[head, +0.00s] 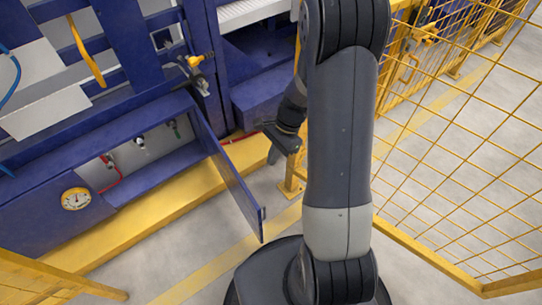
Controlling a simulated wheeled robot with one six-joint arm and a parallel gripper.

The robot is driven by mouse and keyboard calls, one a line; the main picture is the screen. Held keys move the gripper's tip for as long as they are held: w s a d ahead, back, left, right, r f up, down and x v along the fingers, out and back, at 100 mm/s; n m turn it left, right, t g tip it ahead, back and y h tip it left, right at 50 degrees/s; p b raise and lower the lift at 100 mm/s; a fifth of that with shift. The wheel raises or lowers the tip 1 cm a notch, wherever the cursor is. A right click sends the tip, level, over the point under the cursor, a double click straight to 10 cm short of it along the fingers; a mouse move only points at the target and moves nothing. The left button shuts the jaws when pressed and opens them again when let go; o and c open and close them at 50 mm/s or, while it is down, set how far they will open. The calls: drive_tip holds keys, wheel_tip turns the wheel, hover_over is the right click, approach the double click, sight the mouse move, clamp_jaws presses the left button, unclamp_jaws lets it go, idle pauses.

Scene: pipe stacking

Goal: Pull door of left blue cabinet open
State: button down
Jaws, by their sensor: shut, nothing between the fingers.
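The blue cabinet (100,180) is low on the left in the head view, with a round gauge (76,199) on its front. Its blue door (232,180) stands open, swung out from the right side of the opening towards the front. Inside, small valves and a red hose (112,180) show. My gripper (273,150) is to the right of the door, apart from it in the picture, partly behind my arm. It looks shut, with nothing seen in it.
A yellow wire fence (450,140) runs along the right side, close to my arm. A yellow ledge (150,218) runs below the cabinet. Grey floor with a yellow stripe (205,272) lies in front. More blue machinery (262,105) stands behind my gripper.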

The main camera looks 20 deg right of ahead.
sight(246, 191)
drive_tip(key=b+x, duration=0.2)
drive_tip(key=x, duration=0.6)
drive_tip(key=shift+f, duration=0.3)
drive_tip(key=shift+a, duration=0.1)
drive_tip(key=a, duration=0.2)
drive_tip(key=s+a+m, duration=0.1)
drive_tip(key=a, duration=0.1)
drive_tip(key=s+a+m, duration=0.1)
drive_tip(key=a, duration=0.1)
drive_tip(key=shift+a+t+b, duration=0.35)
drive_tip(key=shift+a+t, duration=0.05)
drive_tip(key=p+v, duration=0.8)
drive_tip(key=v, duration=0.2)
drive_tip(key=shift+s, duration=0.3)
drive_tip(key=shift+f, duration=0.1)
